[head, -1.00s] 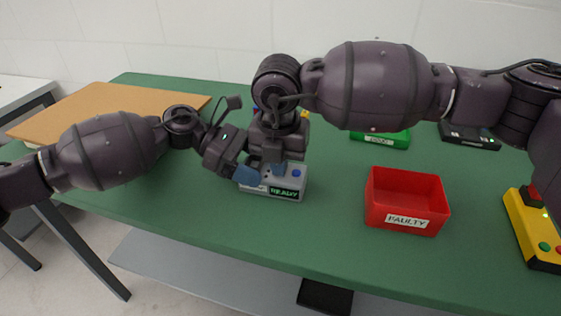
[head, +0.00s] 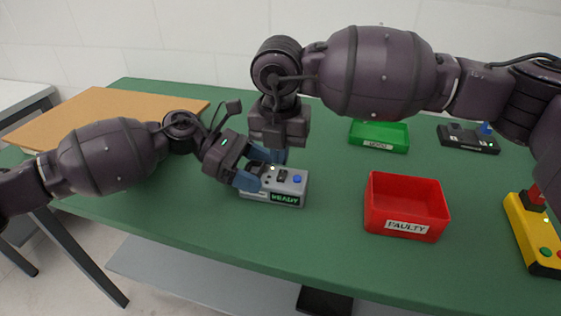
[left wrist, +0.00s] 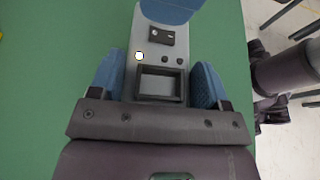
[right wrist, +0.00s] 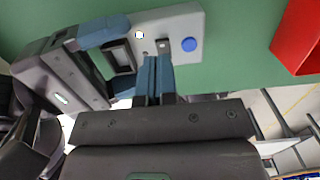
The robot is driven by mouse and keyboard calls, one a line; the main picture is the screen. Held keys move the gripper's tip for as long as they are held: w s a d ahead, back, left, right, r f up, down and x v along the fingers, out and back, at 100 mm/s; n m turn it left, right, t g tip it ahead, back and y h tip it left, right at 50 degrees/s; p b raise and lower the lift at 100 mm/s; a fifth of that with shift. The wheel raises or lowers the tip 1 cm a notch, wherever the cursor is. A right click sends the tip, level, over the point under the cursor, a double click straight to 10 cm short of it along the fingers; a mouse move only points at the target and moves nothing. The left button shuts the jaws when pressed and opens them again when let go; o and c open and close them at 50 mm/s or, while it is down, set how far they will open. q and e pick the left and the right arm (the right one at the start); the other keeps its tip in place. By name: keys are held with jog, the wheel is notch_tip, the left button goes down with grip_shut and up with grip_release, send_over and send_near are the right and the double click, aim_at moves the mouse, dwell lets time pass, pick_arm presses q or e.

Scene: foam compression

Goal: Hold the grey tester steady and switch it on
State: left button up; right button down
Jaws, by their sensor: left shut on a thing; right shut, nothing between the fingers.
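The grey tester (head: 272,194) stands on the green table, its display reading READY in green. On its top are a blue button (head: 297,179), a black switch (head: 282,175) and a white round lamp (left wrist: 139,56) that looks lit. My left gripper (head: 255,168) is shut on the tester, one blue finger along each side; the left wrist view shows the tester between both fingers (left wrist: 157,76).
A red bin labelled FAULTY (head: 407,190) stands right of the tester. A green tray (head: 379,134) and a black device with a blue knob (head: 468,140) are behind it. A yellow control box (head: 530,232) is far right. A tan board (head: 95,120) lies at the left.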

aim_at(277, 177)
pick_arm(q)
jog(key=shift+a+f, duration=0.1)
jog(key=shift+a, duration=0.1)
pick_arm(e)
notch_tip(277, 177, up, 11)
jog(key=s, duration=0.1)
jog(key=shift+a, duration=0.35)
pick_arm(q)
jog(key=o, duration=1.2)
jog(key=shift+w, duration=0.1)
